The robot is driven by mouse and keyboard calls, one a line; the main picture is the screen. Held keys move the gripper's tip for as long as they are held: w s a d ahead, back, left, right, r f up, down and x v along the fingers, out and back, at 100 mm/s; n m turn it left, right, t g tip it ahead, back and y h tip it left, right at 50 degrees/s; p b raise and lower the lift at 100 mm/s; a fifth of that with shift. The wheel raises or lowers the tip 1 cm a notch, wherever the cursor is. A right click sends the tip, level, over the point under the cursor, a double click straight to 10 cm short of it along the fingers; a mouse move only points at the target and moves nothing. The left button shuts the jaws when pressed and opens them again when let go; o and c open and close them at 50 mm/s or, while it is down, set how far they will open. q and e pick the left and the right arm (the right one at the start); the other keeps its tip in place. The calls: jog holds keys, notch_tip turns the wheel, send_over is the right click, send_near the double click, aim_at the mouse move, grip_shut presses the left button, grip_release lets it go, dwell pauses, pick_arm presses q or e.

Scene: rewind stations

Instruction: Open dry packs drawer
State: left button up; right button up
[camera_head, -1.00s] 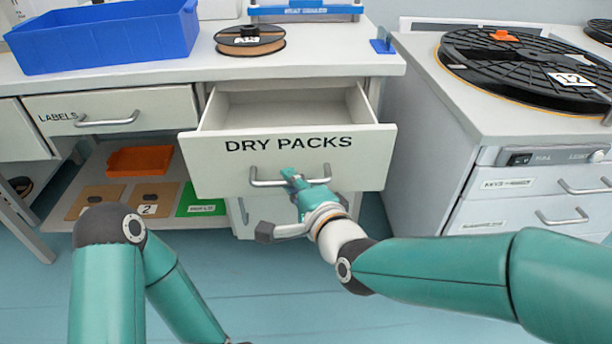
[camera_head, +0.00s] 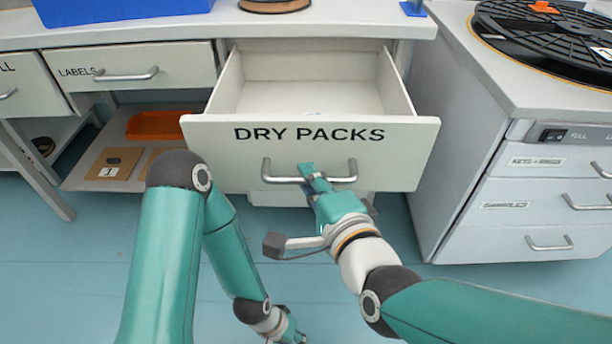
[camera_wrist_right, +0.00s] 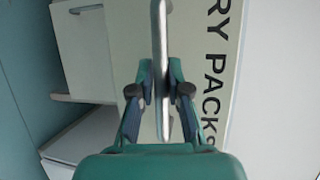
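The dry packs drawer (camera_head: 225,150), a pale front with black lettering, stands well out of its cabinet in the head view. The part of its inside that shows looks empty, apart from a small pale mark behind the front. My right gripper (camera_head: 307,172) is at the middle of the drawer's silver handle (camera_head: 343,179). In the right wrist view, the two fingers (camera_wrist_right: 161,78) lie on either side of the handle bar (camera_wrist_right: 160,30), closed around it. My left gripper (camera_head: 287,328) hangs low at the bottom edge, away from the drawer; its fingers are not clear.
A labels drawer (camera_head: 190,66) is shut at left. Below it, a shelf holds an orange tray (camera_head: 165,125) and brown cards. A blue bin (camera_head: 120,8) stands on the counter. A cabinet (camera_head: 470,215) with a large black reel (camera_head: 545,45) stands at right. Blue floor is clear in front.

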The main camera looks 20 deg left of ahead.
jog(key=o, duration=0.4)
jog(key=shift+f, duration=0.15)
jog(key=v, duration=0.7)
jog(key=shift+s+d, duration=0.1)
jog(key=shift+s, duration=0.1)
